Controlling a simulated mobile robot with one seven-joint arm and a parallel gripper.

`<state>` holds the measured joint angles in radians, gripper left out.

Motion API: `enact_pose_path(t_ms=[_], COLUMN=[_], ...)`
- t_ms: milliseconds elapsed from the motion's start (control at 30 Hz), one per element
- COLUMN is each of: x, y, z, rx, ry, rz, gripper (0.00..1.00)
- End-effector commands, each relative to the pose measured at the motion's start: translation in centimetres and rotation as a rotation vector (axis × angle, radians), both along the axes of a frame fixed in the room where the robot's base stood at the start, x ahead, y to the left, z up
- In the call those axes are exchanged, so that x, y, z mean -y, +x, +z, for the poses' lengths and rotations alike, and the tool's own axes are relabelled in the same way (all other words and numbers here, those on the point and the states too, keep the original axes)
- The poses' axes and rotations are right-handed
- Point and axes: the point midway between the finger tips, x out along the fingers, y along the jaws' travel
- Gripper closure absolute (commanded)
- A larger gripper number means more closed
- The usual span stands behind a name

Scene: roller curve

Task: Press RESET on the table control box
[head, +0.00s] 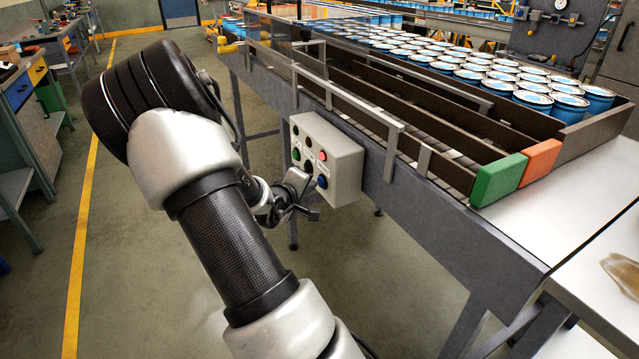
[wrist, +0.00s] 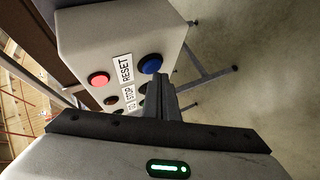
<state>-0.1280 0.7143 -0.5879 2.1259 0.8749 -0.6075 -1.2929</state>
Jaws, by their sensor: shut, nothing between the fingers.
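The control box (head: 328,160) is pale grey and fixed to the side of the conveyor table. It also fills the upper left of the wrist view (wrist: 85,35). A RESET label (wrist: 124,68) lies between a red button (wrist: 98,79) and a blue button (wrist: 151,64). The red button (head: 323,156) and the blue button below it (head: 322,181) also show in the head view. My gripper (head: 313,213) is shut and empty, close to the box's lower front. In the wrist view its fingertips (wrist: 160,80) appear just beside the blue button; I cannot tell whether they touch.
A STOP label (wrist: 129,95) and a dark button (wrist: 111,100) sit nearby; my fingers partly hide other buttons. The conveyor table (head: 440,220) carries several blue cans (head: 565,105) at its far side. A workbench (head: 35,110) stands at the left. The floor (head: 150,240) is clear.

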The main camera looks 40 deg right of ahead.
Motion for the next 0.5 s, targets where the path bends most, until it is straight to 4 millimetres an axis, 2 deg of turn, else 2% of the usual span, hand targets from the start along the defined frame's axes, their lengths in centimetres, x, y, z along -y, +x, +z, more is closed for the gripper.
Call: enact_pose_path(t_ms=[500], x=[0.59], y=[-0.13], z=[0.0], rx=[0.0], ry=[0.0], rz=[0.0], gripper=[1.0])
